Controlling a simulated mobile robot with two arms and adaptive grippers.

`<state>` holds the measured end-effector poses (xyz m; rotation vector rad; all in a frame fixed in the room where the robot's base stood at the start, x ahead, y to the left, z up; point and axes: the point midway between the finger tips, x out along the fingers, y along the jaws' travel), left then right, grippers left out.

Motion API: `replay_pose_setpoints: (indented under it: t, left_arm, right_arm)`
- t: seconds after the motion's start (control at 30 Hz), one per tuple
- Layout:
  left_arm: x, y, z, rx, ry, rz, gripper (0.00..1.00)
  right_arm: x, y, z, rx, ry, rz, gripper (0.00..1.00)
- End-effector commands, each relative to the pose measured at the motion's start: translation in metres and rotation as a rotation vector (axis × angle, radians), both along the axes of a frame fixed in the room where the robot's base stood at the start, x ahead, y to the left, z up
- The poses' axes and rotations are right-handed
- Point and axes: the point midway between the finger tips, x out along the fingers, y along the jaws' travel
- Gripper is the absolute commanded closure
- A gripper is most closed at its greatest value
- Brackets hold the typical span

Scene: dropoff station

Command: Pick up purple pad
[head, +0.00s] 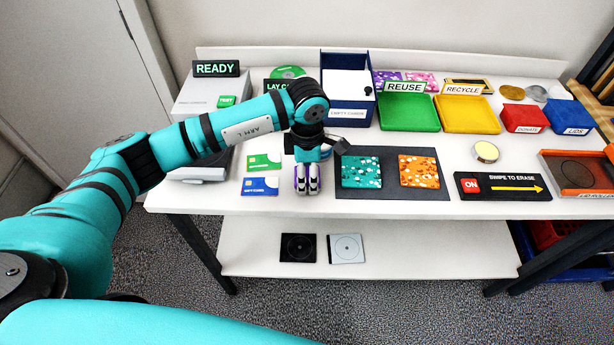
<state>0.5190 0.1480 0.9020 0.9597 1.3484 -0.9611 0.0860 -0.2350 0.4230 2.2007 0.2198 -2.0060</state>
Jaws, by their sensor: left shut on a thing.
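My left gripper (307,180) points down over the front part of the white table, just left of the dark mat. Its fingers are shut on a small purple thing (297,181), of which only slivers show beside the fingers. I cannot tell its full shape or whether it touches the table. A purple patterned pad (385,77) lies at the back of the table, partly hidden behind the REUSE sign. My right gripper is not in view.
The dark mat (393,192) bears a teal speckled pad (361,172) and an orange one (419,171). Green and blue cards (262,186) lie left of the gripper. A green tray (408,118), yellow tray (467,120) and swipe panel (503,187) stand to the right.

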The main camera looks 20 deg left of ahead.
Motion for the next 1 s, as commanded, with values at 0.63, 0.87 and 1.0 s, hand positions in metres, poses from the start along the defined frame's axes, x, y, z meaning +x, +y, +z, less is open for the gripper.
replay_pose_setpoints:
  t: [0.63, 0.87, 1.0]
  left_arm:
    - [-0.110, 0.003, 0.032, 0.001, -0.002, -0.005, 0.74]
    - [-0.149, 0.003, 0.037, 0.000, 0.000, -0.003, 0.74]
    - [-0.158, 0.004, 0.039, 0.001, -0.001, -0.001, 0.74]
  right_arm:
    - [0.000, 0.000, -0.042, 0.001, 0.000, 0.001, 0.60]
    - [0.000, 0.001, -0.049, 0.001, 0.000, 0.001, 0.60]
    - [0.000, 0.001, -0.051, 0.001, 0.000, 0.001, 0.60]
